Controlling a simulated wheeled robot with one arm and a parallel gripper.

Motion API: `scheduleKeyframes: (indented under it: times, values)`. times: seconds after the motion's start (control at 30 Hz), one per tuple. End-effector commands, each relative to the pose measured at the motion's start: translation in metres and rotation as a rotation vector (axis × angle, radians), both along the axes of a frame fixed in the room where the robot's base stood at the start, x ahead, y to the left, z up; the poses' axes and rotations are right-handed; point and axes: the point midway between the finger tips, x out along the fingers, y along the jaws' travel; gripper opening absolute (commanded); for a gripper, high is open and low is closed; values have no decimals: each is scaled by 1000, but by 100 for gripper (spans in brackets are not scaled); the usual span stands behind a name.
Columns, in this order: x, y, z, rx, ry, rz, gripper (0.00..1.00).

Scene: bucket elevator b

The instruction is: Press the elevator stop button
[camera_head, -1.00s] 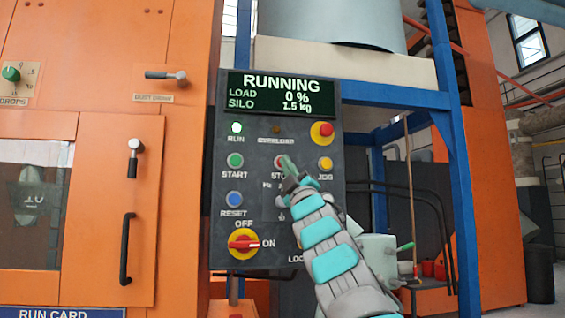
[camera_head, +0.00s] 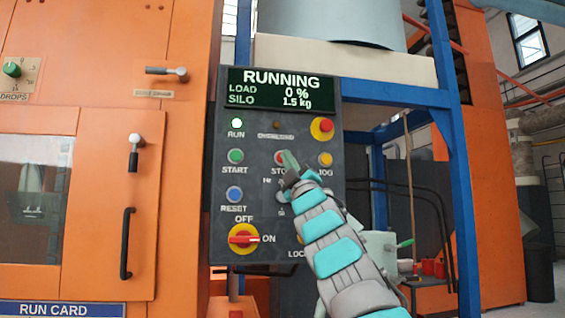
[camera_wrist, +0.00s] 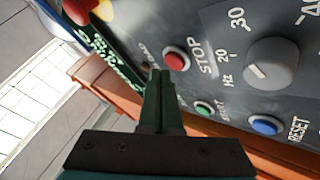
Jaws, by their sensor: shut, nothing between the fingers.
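The red stop button (camera_wrist: 176,61) sits on the dark control panel (camera_head: 222,190), next to its STOP label in the wrist view. In the head view the button (camera_head: 280,157) is partly hidden behind my gripper (camera_head: 289,160). In the wrist view my gripper (camera_wrist: 160,75) is shut and empty, its tips close beside the stop button. I cannot tell whether the tips touch the panel. The display (camera_head: 281,92) reads RUNNING, load 0 %, silo 1.5 kg.
Close by are the green START button (camera_head: 235,157), blue RESET button (camera_head: 234,194), yellow JOG button (camera_head: 325,159), red emergency knob (camera_head: 321,129) and grey Hz dial (camera_wrist: 271,63). The red-yellow ON/OFF switch (camera_head: 243,238) sits lower left. An orange cabinet (camera_head: 185,120) stands left.

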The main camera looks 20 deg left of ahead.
Motion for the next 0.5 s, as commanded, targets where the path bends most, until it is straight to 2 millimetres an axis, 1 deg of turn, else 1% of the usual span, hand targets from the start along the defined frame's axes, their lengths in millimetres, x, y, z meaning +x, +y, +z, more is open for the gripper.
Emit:
scheduleKeyframes:
  times: [0.37,0.5]
  values:
    - [-2,-1,0,0,0,0,0]
    - [-9,-5,-1,0,-2,0,0]
